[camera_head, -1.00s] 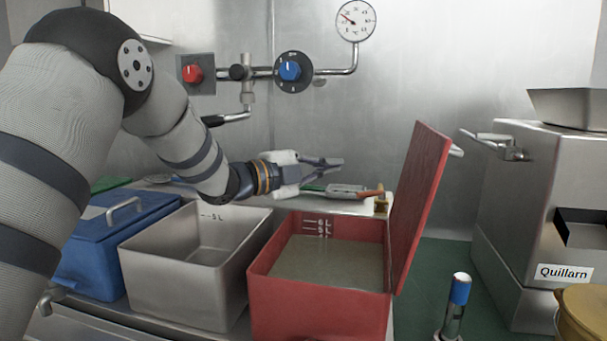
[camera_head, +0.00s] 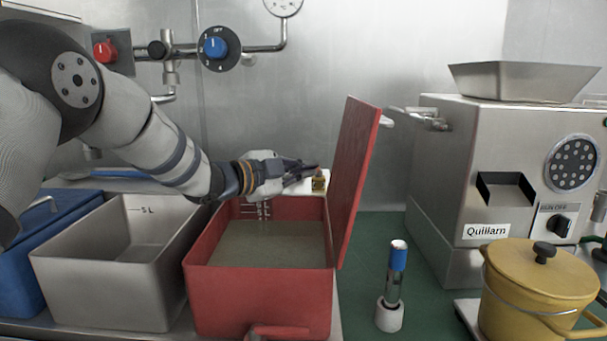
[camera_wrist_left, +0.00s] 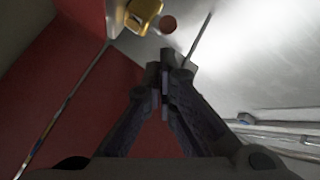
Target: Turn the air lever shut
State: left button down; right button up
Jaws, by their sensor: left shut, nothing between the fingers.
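No part is labelled as the air lever, and I cannot tell for sure which one it is. My left gripper (camera_head: 311,169) is shut and empty, above the back edge of the open red box (camera_head: 262,300). Its fingertips are close to a small brass fitting (camera_head: 319,182). In the left wrist view, the closed fingertips (camera_wrist_left: 167,62) are below the brass piece (camera_wrist_left: 142,14) and a red disc (camera_wrist_left: 168,23). My right gripper is out of view.
The raised red lid (camera_head: 357,180) stands just right of my gripper. A steel bin (camera_head: 108,285) and a blue box (camera_head: 20,270) are to the left.

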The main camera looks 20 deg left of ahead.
pick_arm(q)
jog(key=shift+w+a, duration=0.15)
jog(key=shift+a, duration=0.05)
jog(key=shift+f, duration=0.1)
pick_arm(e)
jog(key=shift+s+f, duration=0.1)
pick_arm(q)
jog(key=m+g+h+b, duration=0.1)
jog(key=h, duration=0.1)
jog(key=a+m+g+h+b, duration=0.1)
jog(key=m+g, duration=0.1)
jog(key=shift+w+a+f+h, duration=0.1)
jog(key=shift+w+a+h, duration=0.1)
jog(key=shift+h, duration=0.2)
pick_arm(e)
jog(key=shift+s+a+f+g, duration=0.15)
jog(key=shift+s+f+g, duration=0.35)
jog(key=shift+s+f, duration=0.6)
